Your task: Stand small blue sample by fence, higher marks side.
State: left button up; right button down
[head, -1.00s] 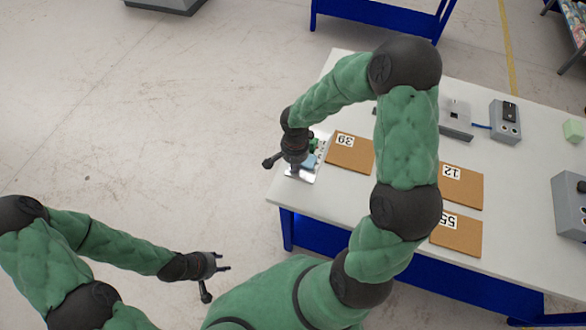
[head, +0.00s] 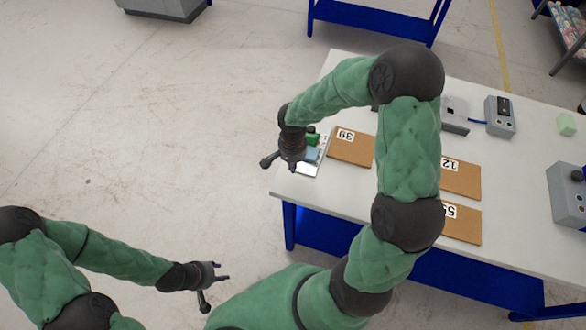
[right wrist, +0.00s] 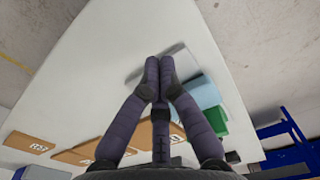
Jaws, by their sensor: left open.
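In the head view the right gripper (head: 289,160) is just left of the blue block and partly covers the tray. My left gripper (head: 221,278) is open and empty, off the table at lower left.
Brown boards labelled 39 (head: 350,150), 12 (head: 461,181) and 55 (head: 462,226) lie on the white table (head: 350,195). My right arm covers part of the table between them. Grey control boxes (head: 500,120) and a pale green block (head: 567,124) stand farther right.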

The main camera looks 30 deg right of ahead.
notch_tip(320, 180, up, 8)
jog(key=p, duration=0.2)
jog(key=shift+d, duration=0.2)
jog(key=shift+w, duration=0.1)
